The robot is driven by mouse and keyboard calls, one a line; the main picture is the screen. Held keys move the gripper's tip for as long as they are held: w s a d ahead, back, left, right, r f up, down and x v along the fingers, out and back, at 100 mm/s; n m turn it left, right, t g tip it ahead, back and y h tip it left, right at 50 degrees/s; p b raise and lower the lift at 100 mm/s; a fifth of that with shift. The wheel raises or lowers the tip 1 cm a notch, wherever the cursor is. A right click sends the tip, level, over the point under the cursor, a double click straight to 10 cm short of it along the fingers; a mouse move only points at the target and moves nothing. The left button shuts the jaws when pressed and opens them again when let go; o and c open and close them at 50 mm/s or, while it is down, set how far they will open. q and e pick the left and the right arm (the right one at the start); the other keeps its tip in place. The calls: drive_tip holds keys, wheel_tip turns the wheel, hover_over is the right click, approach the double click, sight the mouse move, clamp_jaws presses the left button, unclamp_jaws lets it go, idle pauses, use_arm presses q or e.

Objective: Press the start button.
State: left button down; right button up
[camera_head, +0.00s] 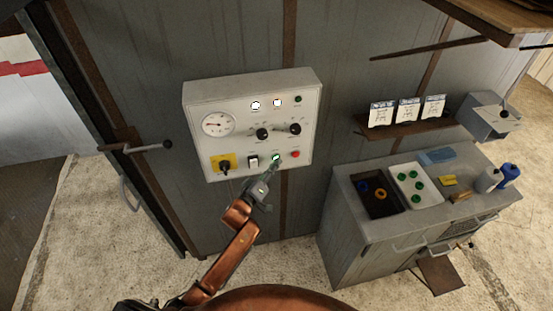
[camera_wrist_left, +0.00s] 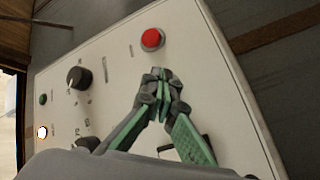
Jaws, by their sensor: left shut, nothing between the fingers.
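The control panel (camera_head: 250,95) is a pale box on the grey wall. A small green spot, apparently the start button (camera_head: 276,157), shows at the fingertips in the head view, left of the red button (camera_head: 295,154). My left gripper (camera_head: 273,164) is shut and empty, its tips at the panel's lower right. In the left wrist view the shut tips (camera_wrist_left: 160,73) lie just below the red button (camera_wrist_left: 152,39) and hide the start button. I cannot tell whether they touch it. My right gripper is not in view.
The panel also has a gauge (camera_head: 218,124), two black knobs, lit lamps, a yellow-backed switch (camera_head: 223,164) and a rocker switch (camera_head: 253,162). A grey cabinet (camera_head: 345,215) with trays stands at right, below a shelf of cards (camera_head: 408,129). A door handle (camera_head: 150,147) sticks out at left.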

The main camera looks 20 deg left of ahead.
use_arm(q)
drive_tip(key=shift+s+d+p, duration=0.4)
drive_tip(key=shift+s, duration=0.3)
drive_tip(key=s+d, duration=0.1)
drive_tip(key=s+p, duration=0.1)
drive_tip(key=s, duration=0.1)
drive_tip(key=s+d+p, duration=0.1)
drive_tip(key=shift+s+d, duration=0.15)
drive_tip(key=shift+d, duration=0.15)
idle(0.7)
